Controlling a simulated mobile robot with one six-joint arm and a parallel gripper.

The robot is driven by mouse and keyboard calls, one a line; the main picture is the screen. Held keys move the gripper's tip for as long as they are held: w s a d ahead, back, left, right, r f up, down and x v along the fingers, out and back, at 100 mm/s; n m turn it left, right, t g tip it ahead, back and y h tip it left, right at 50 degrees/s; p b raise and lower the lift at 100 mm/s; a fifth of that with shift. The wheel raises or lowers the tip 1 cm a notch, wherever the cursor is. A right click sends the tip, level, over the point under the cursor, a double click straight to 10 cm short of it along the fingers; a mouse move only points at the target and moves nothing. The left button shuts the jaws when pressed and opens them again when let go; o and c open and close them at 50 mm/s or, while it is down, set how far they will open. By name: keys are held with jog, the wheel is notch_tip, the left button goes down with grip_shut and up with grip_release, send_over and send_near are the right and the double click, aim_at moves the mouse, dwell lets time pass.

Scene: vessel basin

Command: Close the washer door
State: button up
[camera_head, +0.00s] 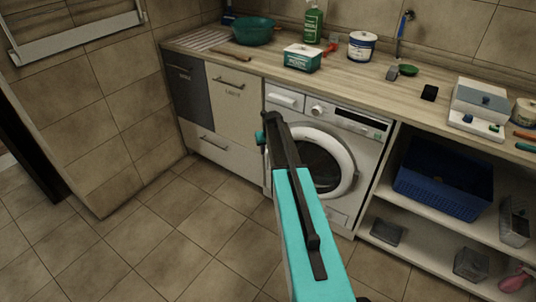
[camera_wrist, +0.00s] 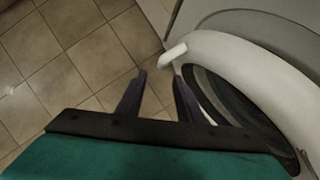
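The white washing machine (camera_head: 370,138) stands under the counter in the head view. Its round door (camera_head: 345,165) has a thick white ring and dark glass; my arm hides its left part. In the wrist view the door ring (camera_wrist: 245,52) fills the right side, with a small white handle (camera_wrist: 172,55) on its left edge. I cannot tell how far the door stands off the machine's front. My gripper (camera_wrist: 160,76) has its two dark fingers apart with nothing between them. The fingertips are close to the handle and ring; contact is not clear.
A wooden counter (camera_head: 345,80) with bottles and containers runs above the washer. Drawers and a cupboard (camera_head: 235,105) are to its left. Open shelves with a blue basket (camera_head: 445,180) are to its right. The tiled floor (camera_head: 165,240) in front is clear.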

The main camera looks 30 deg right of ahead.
jog(key=shift+s+a+r, duration=0.1)
jog(key=shift+s+r, duration=0.15)
jog(key=shift+r, duration=0.4)
